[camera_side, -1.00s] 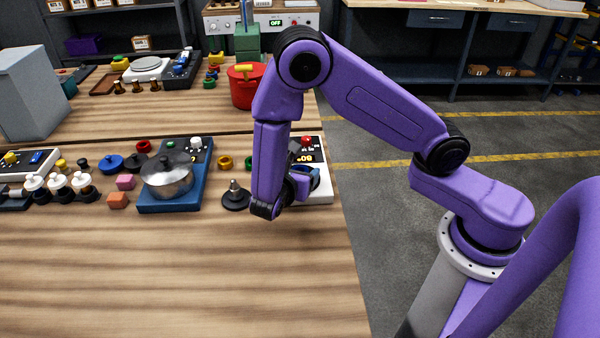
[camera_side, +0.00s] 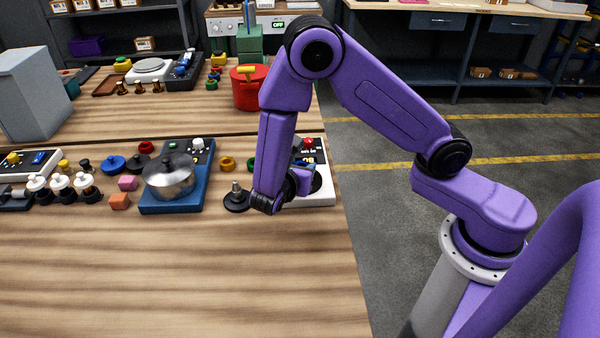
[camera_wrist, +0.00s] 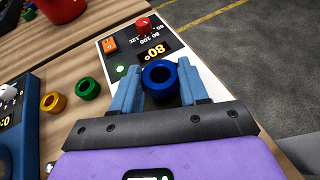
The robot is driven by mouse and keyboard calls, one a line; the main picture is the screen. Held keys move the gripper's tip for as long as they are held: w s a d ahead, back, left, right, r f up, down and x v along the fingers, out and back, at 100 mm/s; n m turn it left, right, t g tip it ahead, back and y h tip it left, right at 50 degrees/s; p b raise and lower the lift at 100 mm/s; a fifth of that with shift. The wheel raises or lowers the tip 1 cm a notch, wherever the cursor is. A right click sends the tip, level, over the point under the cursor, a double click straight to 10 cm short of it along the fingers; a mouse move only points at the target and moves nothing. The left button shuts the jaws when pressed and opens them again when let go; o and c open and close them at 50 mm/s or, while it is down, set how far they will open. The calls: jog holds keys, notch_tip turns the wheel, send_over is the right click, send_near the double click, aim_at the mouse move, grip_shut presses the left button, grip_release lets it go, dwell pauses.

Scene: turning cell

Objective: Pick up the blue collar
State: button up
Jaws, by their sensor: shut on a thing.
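The blue collar (camera_wrist: 159,77) is a short ring with a dark round hole. In the wrist view it sits between the two blue-grey fingers of my gripper (camera_wrist: 161,88), which are shut on it. The hole faces the wrist camera. In the side view my gripper (camera_side: 293,184) is over the white device at the table's right edge. There my own wrist mostly hides the collar, and its height above the device is hard to tell.
The white device (camera_wrist: 113,45) has an orange switch, a red knob and a lit display. To its left are green (camera_wrist: 88,88) and yellow (camera_wrist: 53,102) rings, a black spindle base (camera_side: 236,198) and a blue hotplate (camera_side: 170,208) with a pot. The front table is clear.

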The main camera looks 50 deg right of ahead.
jog(key=s+d+r, duration=0.1)
jog(key=s+r, duration=1)
jog(key=s, duration=0.3)
jog(key=shift+d, duration=0.4)
